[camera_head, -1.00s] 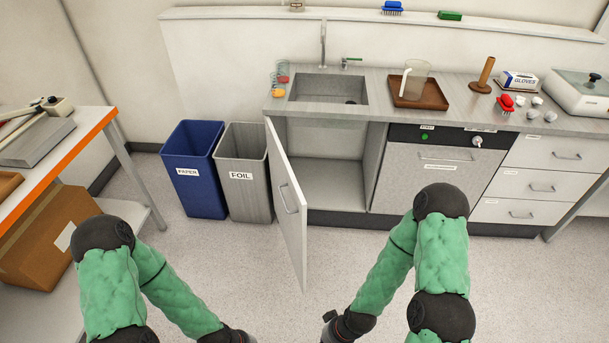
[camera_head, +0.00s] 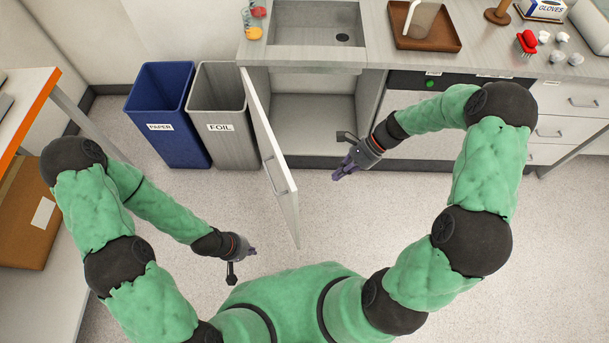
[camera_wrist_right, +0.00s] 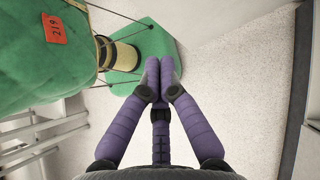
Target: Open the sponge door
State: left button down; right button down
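The cabinet door (camera_head: 265,140) under the sink stands swung wide open, with a bar handle (camera_head: 285,181) on its face. I see no sponge label on it. The cabinet's interior (camera_head: 315,119) looks empty where visible. My right gripper (camera_head: 343,174) is right of the door, in front of the cabinet opening and apart from the door. In the right wrist view its purple fingers (camera_wrist_right: 160,78) are drawn together with nothing between them. My left gripper (camera_head: 254,252) is low, left of the door's free end and apart from it; its fingers are too small to judge.
A blue paper bin (camera_head: 160,115) and a grey foil bin (camera_head: 217,115) stand left of the door. An orange-edged table (camera_head: 28,105) is at the left. Floor in front is clear.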

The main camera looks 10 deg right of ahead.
jog(key=a+r+b+x, duration=0.2)
jog(key=b+x, duration=0.3)
jog(key=x, duration=0.7)
jog(key=shift+s+a, duration=0.2)
jog(key=shift+a, duration=0.05)
jog(key=shift+f, duration=0.15)
jog(key=s+a, duration=0.1)
jog(key=a, duration=1.1)
jog(key=shift+p, duration=0.35)
jog(key=shift+s, duration=0.15)
